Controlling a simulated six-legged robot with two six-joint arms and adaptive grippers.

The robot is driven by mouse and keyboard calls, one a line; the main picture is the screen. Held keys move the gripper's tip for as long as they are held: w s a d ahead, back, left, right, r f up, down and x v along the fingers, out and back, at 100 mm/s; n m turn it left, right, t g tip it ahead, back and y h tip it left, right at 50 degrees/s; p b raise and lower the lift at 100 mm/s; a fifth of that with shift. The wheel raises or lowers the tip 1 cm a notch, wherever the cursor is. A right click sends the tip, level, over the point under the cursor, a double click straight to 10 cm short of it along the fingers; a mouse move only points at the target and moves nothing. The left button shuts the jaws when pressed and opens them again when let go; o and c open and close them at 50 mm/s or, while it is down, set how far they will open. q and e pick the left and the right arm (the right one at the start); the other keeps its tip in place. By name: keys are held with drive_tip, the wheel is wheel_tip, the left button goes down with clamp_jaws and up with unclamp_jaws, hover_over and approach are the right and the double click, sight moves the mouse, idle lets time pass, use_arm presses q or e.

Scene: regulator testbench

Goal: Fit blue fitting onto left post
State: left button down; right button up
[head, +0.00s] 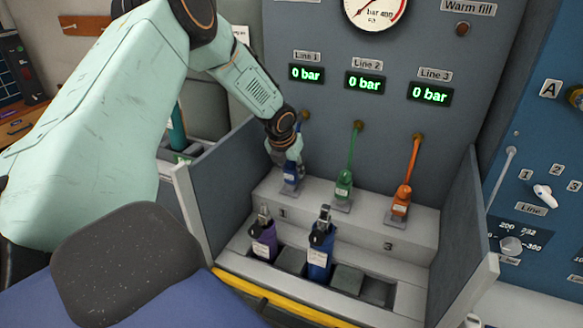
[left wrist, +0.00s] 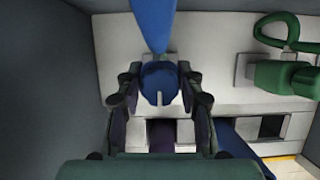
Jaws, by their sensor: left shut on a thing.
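My left gripper (head: 287,158) is shut on the blue fitting (head: 291,176) at the left end of the grey step. In the left wrist view the blue fitting (left wrist: 160,80) sits between the two fingers, with its blue hose rising above. Whether the fitting touches the step is unclear. In the tray below, a purple unit (head: 264,240) with a metal post on top (head: 264,216) stands at the left. A dark blue unit (head: 320,255) with a similar top post (head: 324,216) stands to its right. The fitting is above and behind these posts, apart from both. My right gripper is not in view.
A green fitting (head: 344,186) and an orange fitting (head: 401,202) stand on the step (head: 364,222) to the right, on their hoses. Grey side walls (head: 222,190) flank the bay. A yellow bar (head: 285,308) runs along its front. Line displays (head: 365,83) read 0 bar.

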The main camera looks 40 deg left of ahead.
use_arm(q)
drive_tip(key=c, duration=0.8)
unclamp_jaws()
drive_tip(key=shift+o, duration=0.2)
drive_tip(key=v, duration=1.2)
